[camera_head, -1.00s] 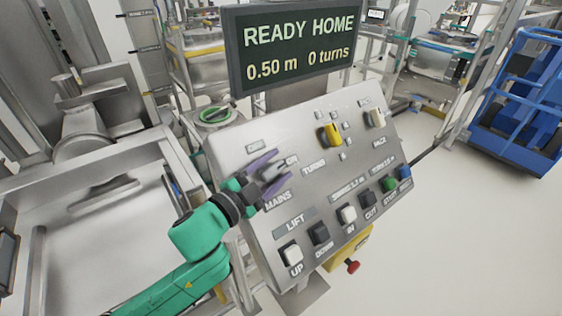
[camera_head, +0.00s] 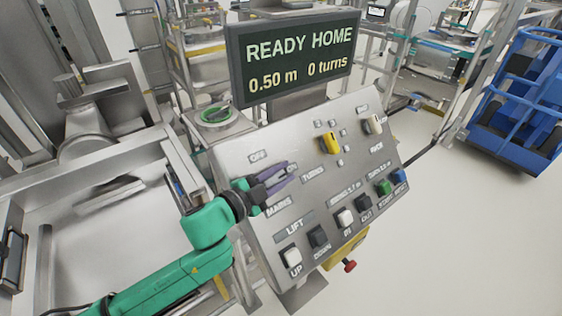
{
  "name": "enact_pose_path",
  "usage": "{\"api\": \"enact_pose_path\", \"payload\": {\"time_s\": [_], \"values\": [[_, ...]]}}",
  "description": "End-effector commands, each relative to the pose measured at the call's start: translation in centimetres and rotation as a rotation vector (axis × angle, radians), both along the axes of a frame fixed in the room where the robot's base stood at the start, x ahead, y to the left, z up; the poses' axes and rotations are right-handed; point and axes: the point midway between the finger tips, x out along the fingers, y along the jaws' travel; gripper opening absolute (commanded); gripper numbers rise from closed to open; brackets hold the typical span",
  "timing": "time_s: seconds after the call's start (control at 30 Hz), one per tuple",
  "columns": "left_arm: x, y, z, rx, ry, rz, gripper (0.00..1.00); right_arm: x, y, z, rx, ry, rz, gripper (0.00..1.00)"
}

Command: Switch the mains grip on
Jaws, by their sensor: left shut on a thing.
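The mains grip is at the upper left of the grey sloped control panel (camera_head: 300,215), between the OFF and MAINS labels; my gripper mostly hides it. My left gripper (camera_head: 284,174), with purple fingers on a green arm, is shut on the mains grip. I cannot tell the grip's exact angle behind the fingers. The display (camera_head: 292,60) above the panel reads READY HOME, 0.50 m, 0 turns. My right gripper is not in view.
A yellow turns knob (camera_head: 329,143) and a pale knob (camera_head: 374,124) sit to the right on the panel. Several push buttons, including a white UP button (camera_head: 291,257), line its lower edge. A red button (camera_head: 349,265) sits below. A blue cart (camera_head: 520,110) stands at right.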

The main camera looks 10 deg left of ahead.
Motion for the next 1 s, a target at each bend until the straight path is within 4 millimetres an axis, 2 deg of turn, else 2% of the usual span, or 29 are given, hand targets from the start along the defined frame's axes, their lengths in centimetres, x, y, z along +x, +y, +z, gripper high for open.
{"api": "enact_pose_path", "payload": {"time_s": [0.03, 0.1, 0.4, 0.43, 0.5, 0.83, 1.0], "values": [[0.0, 0.0, 0.8, 0.013, 0.016, -0.013, 0.0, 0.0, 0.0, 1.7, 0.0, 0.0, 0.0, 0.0], [-0.1, 0.0, 0.4, 0.022, 0.029, -0.027, 0.0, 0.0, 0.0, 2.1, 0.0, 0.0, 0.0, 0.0], [-0.1, 0.0, -0.1, 0.025, 0.033, -0.033, 0.0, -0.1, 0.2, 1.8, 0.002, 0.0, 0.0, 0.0], [-0.1, 0.0, -0.1, 0.025, 0.032, -0.033, 0.34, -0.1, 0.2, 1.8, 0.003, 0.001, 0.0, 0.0], [-0.1, 0.0, -0.1, 0.025, 0.033, -0.033, 0.6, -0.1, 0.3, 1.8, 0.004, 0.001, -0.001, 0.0], [-0.1, 0.0, -0.2, 0.025, 0.033, -0.032, 0.6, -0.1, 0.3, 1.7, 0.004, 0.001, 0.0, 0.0], [-1.3, 0.9, -0.3, 0.025, 0.035, -0.031, 0.6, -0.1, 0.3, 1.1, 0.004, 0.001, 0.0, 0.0]]}}
